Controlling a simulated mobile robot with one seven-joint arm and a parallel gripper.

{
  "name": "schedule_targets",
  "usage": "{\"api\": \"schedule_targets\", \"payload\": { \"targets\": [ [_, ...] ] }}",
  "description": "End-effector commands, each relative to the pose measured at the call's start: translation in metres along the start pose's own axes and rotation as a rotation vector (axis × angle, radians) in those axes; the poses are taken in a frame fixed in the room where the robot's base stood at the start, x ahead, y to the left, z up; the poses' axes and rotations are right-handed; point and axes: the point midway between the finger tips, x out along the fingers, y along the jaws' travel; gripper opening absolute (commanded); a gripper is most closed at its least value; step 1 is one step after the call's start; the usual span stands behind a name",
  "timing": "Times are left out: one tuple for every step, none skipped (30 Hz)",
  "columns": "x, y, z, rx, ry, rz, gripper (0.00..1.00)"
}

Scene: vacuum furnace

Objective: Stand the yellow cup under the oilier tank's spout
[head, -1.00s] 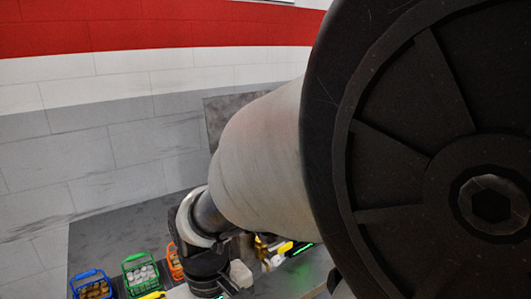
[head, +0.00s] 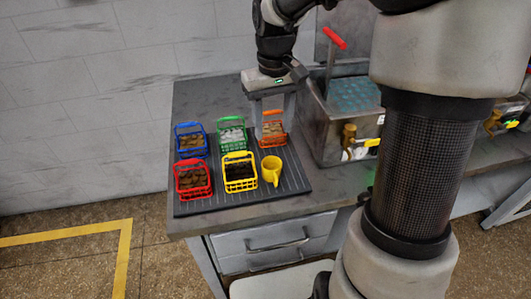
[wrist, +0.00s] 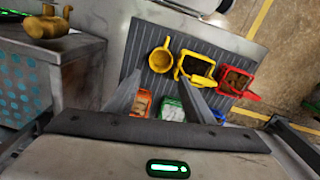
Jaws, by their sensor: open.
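The yellow cup (head: 272,169) stands upright on the ribbed mat, right of the yellow basket. It also shows in the wrist view (wrist: 160,61). One metal tank (head: 318,125) stands on the bench to the right, with a brass spout (head: 349,136) low on its front. Another brass spout (head: 493,121) shows farther right, partly behind my arm. I cannot tell which tank is oilier. My gripper (head: 272,118) points down, open and empty, over the back right of the mat near the orange basket, behind the cup. Its fingers also show in the wrist view (wrist: 160,82).
Blue (head: 190,139), green (head: 232,132), orange (head: 274,128), red (head: 193,180) and yellow (head: 240,172) baskets crowd the ribbed mat (head: 295,178). A red-handled lever (head: 334,39) rises from the tank. Bare bench lies in front of the tank. Drawers (head: 270,245) are below.

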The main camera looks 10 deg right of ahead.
Motion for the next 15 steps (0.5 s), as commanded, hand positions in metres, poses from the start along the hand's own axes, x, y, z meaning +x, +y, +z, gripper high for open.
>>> {"api": "schedule_targets", "payload": {
  "targets": [
    [0.015,0.0,0.001,0.001,-0.006,-0.002,0.48],
    [0.021,0.0,0.001,0.001,-0.005,-0.002,0.48],
    [0.03,0.0,0.002,0.001,-0.006,-0.002,0.48],
    [0.037,0.0,0.001,0.001,-0.006,-0.002,0.48],
    [0.044,0.0,0.002,0.001,-0.006,-0.002,0.48],
    [0.052,0.0,0.001,0.001,-0.005,-0.002,0.48],
    [0.059,0.0,0.002,0.001,-0.006,-0.002,0.48],
    [0.064,0.0,0.002,0.001,-0.005,-0.002,0.48],
    [0.071,0.0,0.002,0.001,-0.005,-0.002,0.48],
    [0.076,0.0,0.001,0.001,-0.004,-0.002,0.48],
    [0.08,0.0,0.001,0.001,-0.004,-0.002,0.48],
    [0.084,0.0,0.001,0.001,-0.004,-0.002,0.48],
    [0.086,0.0,0.001,0.001,-0.003,-0.001,0.48],
    [0.088,0.0,0.001,0.001,-0.002,-0.001,0.48],
    [0.09,0.0,0.001,0.001,-0.002,0.0,0.48]
  ]
}}
